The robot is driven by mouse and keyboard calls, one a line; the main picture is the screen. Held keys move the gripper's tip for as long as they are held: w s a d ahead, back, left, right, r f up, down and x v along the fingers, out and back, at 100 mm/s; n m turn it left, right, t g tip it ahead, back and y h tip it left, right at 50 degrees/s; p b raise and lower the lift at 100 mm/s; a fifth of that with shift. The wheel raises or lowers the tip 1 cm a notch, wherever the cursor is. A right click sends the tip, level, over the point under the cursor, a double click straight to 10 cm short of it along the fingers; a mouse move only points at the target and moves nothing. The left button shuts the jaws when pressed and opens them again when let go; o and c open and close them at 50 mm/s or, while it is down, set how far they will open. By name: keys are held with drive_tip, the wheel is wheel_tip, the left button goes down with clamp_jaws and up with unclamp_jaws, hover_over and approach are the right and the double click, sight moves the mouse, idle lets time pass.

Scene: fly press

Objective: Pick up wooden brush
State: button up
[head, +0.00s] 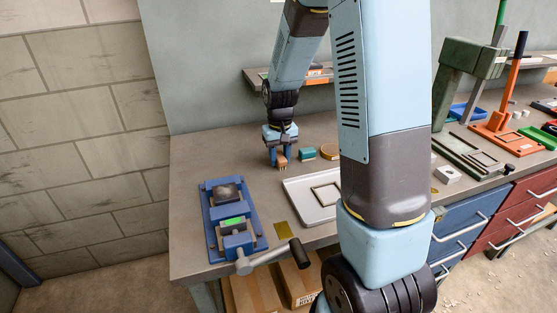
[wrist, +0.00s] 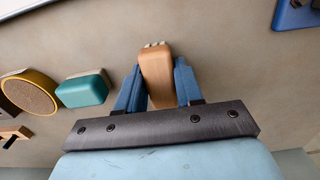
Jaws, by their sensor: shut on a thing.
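The wooden brush (wrist: 157,76) is a light brown block with pale bristles at its far end in the wrist view. My gripper (wrist: 159,88) is shut on it, with one blue finger against each side. In the head view the brush (head: 282,162) shows below my gripper (head: 280,154), at or just above the grey bench top. I cannot tell whether it touches the bench.
A teal block (head: 307,154) and a round yellow-rimmed tin (head: 329,151) stand just right of the brush. A white tray (head: 294,192) lies nearer. A blue vise (head: 230,219) is at the front left. A green press (head: 460,75) stands right. A shelf (head: 256,79) runs along the wall behind.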

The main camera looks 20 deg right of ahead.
drive_tip(key=shift+r, duration=0.25)
wheel_tip(320, 180, up, 2)
drive_tip(key=shift+r, duration=0.2)
drive_tip(key=s+a+r, duration=0.3)
drive_tip(key=s+r, duration=0.7)
drive_tip(key=s, duration=0.3)
drive_tip(key=shift+s+a, duration=0.2)
drive_tip(key=shift+s, duration=0.1)
drive_tip(key=o, duration=0.6)
drive_tip(key=c, duration=0.4)
